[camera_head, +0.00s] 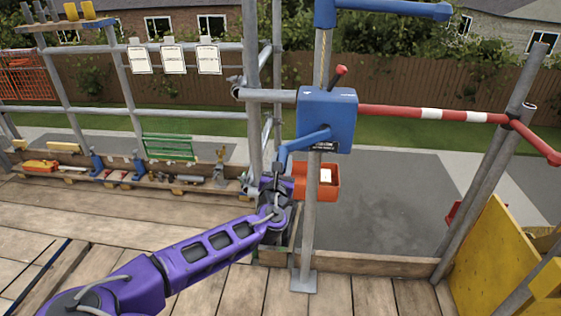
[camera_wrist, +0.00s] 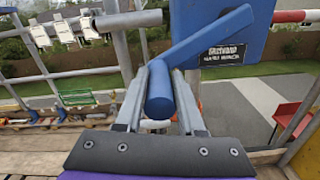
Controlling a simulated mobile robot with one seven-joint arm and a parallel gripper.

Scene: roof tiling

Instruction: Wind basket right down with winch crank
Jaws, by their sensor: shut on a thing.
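The blue winch box (camera_head: 327,119) is fixed to an upright grey pole, with a small red lever on its top. Its blue crank arm (camera_head: 305,139) slopes down and left from the box to a handle. My gripper (camera_head: 277,181) is at the handle end; in the wrist view my gripper (camera_wrist: 158,100) has its two grey fingers shut on the round blue crank handle (camera_wrist: 159,95). The orange-red basket (camera_head: 322,181) shows behind the pole, below the winch, with a white label on it. The pole hides part of it, and what it hangs from is hard to see.
A red-and-white guard rail (camera_head: 430,114) runs right from the winch. Scaffold poles stand left of it. A wooden toe board (camera_head: 350,263) edges the plank deck (camera_head: 150,215). A yellow panel (camera_head: 487,260) stands at right. Tools lie along a ledge at left.

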